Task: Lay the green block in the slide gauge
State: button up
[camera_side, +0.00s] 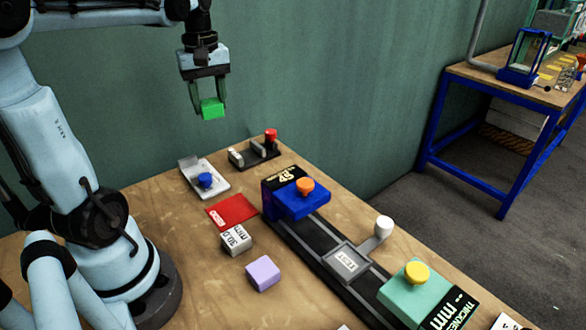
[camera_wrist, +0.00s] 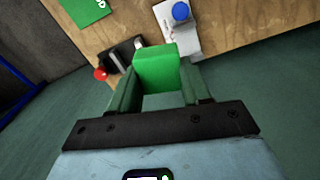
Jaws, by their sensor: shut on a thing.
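My gripper (camera_side: 208,93) is shut on the green block (camera_side: 212,108) and holds it in the air above the far left part of the table. In the wrist view the block (camera_wrist: 157,68) sits between the two fingers. A long dark rail device marked THICKNESS mm, which looks like the slide gauge (camera_side: 310,243), lies below and to the right. It has a blue head (camera_side: 290,204) with an orange knob, a teal head (camera_side: 402,296) with a yellow knob, and a TEST pad (camera_side: 344,262) between them beside a white-knobbed lever (camera_side: 382,232). The block is well apart from it.
A white device with a blue knob (camera_side: 206,181) and a black device with a red knob (camera_side: 270,136) stand near the table's back edge. A red mat (camera_side: 231,209), a white marked block (camera_side: 236,240) and a lilac block (camera_side: 263,273) lie left of the rail.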

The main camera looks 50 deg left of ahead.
jog(key=s+a+n, duration=0.2)
jog(key=s+a, duration=0.3)
jog(key=a, duration=0.1)
send_near(191, 160)
jog(key=d, duration=0.3)
jog(key=shift+s+d+f, duration=0.1)
jog(key=shift+s+f, duration=0.25)
jog(key=shift+f, duration=2.9)
jog(key=shift+f, duration=0.7)
jog(key=o, duration=1.1)
